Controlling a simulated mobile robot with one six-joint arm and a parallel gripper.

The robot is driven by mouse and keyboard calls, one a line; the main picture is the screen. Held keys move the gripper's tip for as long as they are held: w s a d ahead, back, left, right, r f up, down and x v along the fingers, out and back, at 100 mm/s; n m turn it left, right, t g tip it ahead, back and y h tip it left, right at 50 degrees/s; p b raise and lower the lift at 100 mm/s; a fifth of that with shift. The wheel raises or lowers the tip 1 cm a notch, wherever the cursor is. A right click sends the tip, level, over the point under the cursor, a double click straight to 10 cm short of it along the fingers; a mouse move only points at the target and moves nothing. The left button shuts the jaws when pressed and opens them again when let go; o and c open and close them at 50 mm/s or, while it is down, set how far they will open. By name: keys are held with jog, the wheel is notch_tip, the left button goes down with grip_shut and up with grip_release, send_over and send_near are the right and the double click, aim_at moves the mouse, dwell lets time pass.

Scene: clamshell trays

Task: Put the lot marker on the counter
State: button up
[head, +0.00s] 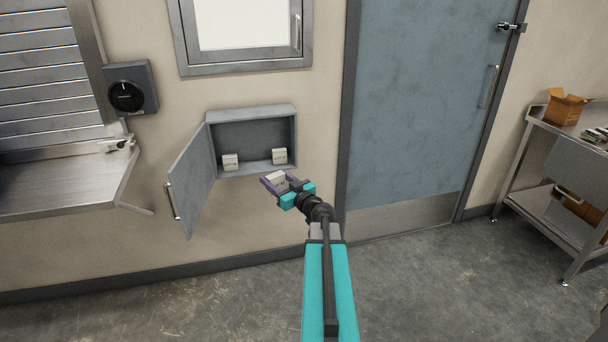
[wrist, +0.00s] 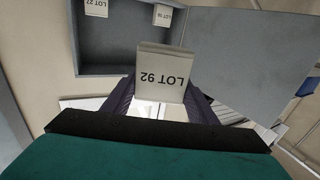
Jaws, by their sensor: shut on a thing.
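My gripper (head: 275,184) is shut on a white lot marker (head: 278,178), in front of the open wall cabinet and just outside it. In the wrist view the held marker (wrist: 162,78) reads LOT 92, upside down, between the dark fingers. Two similar white markers stand inside the cabinet, a left one (head: 231,162) and a right one (head: 280,156). In the wrist view one of them (wrist: 97,8) reads LOT 27; the lettering on the other (wrist: 162,14) is too small to read. A steel counter (head: 65,182) is at the left, below a roller shutter; its visible top is bare.
The cabinet (head: 296,140) has its door (head: 190,182) swung open to the left, between the cabinet and the counter. A blue-grey door (head: 415,100) is to the right. A steel table (head: 545,128) with a cardboard box (head: 565,110) stands at far right. The floor between is clear.

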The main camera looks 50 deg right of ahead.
jog(key=w+a+n+y, duration=0.2)
jog(key=a+y, duration=0.1)
jog(key=a, duration=0.6)
jog(key=w+a+f+n+g+y, duration=0.15)
jog(key=a+y, duration=0.25)
jog(key=a, duration=0.5)
jog(key=w+a+n+y, duration=0.3)
jog(key=a, duration=0.7)
jog(key=s+a+n+g+y, duration=0.2)
jog(key=a+n+g+y, duration=0.1)
jog(key=a, duration=0.9)
jog(key=s+a+f+n+g+y, duration=0.1)
jog(key=s+a+n+g+y, duration=0.2)
jog(key=a, duration=0.9)
jog(key=shift+a+y, duration=0.2)
jog(key=shift+y, duration=0.9)
jog(key=shift+f+n+g, duration=0.1)
jog(key=shift+n+g, duration=0.15)
